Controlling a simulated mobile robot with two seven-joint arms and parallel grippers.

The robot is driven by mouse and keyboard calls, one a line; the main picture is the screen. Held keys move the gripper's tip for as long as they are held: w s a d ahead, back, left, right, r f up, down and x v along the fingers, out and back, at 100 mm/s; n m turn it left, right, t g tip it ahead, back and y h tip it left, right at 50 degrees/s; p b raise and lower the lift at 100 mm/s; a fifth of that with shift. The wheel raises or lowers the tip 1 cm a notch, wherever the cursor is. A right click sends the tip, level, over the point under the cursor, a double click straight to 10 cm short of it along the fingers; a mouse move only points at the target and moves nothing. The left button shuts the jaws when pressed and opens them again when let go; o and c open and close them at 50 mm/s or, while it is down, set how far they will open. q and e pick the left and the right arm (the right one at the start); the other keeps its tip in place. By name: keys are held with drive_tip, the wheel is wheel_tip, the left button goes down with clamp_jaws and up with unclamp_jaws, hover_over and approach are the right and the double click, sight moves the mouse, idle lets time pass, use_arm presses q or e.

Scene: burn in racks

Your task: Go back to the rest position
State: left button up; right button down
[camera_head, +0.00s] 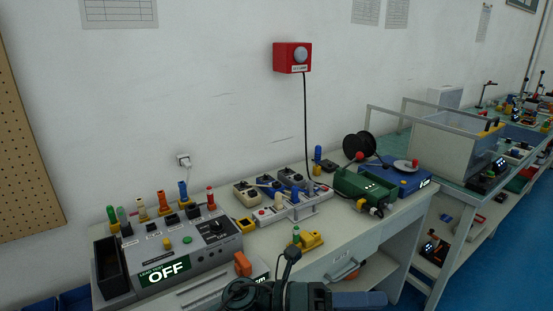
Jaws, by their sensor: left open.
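My right gripper is not in view.
A grey control box (190,250) with an "OFF" display stands on the bench (352,234). A grey fixture (292,207), a green unit (362,187) and a blue unit (400,180) stand farther right. A red wall box (292,57) hangs above. Blue floor (500,265) is clear at right.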

use_arm(q)
drive_tip(key=w+a+f+n+t+y+p, duration=0.1)
drive_tip(key=w+a+f+n+t+y, duration=0.35)
drive_tip(key=n+t, duration=0.75)
drive_tip(key=w+a+f+n+t+y+p, duration=0.1)
drive_tip(key=a+n+t+y, duration=0.1)
drive_tip(key=a+n+t, duration=0.95)
drive_tip(key=s+a+f+n+g+y, duration=0.4)
drive_tip(key=s+a+f+n+y, duration=0.1)
drive_tip(key=f+n, duration=0.4)
drive_tip(key=s+a+f+n+g+y, duration=0.5)
drive_tip(key=s+a+f+n, duration=0.1)
drive_tip(key=s+f+n, duration=0.2)
drive_tip(key=shift+a+f+n+p, duration=0.2)
drive_tip(key=shift+f+n+p, duration=0.25)
drive_tip(key=shift+f+n, duration=0.1)
